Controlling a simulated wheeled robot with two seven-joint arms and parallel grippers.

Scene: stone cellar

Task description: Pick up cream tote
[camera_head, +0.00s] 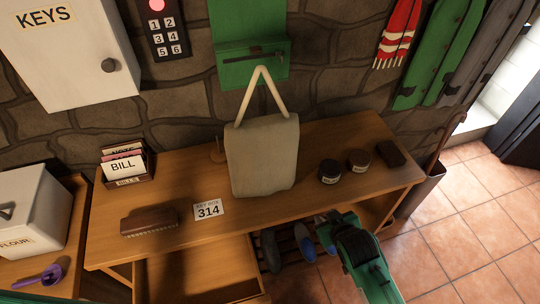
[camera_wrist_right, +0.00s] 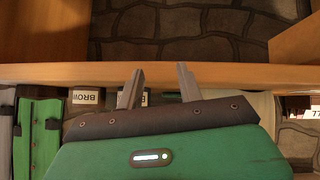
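The cream tote (camera_head: 262,155) stands upright on the wooden bench, with its pale handle loop raised in a peak against the wall. My right gripper (camera_head: 331,232) is at the bench's front edge, to the right of and lower than the tote, apart from it. In the right wrist view its two fingers (camera_wrist_right: 158,82) are spread with nothing between them. My left gripper is not in view.
The bench (camera_head: 330,208) also bears a brush (camera_head: 149,222), a 314 card (camera_head: 208,209), a bill holder (camera_head: 126,167), and two dark jars (camera_head: 329,171) beside a dark block (camera_head: 390,151). Shoes (camera_head: 270,250) sit below. A green wall box (camera_head: 250,62) hangs behind the tote handle.

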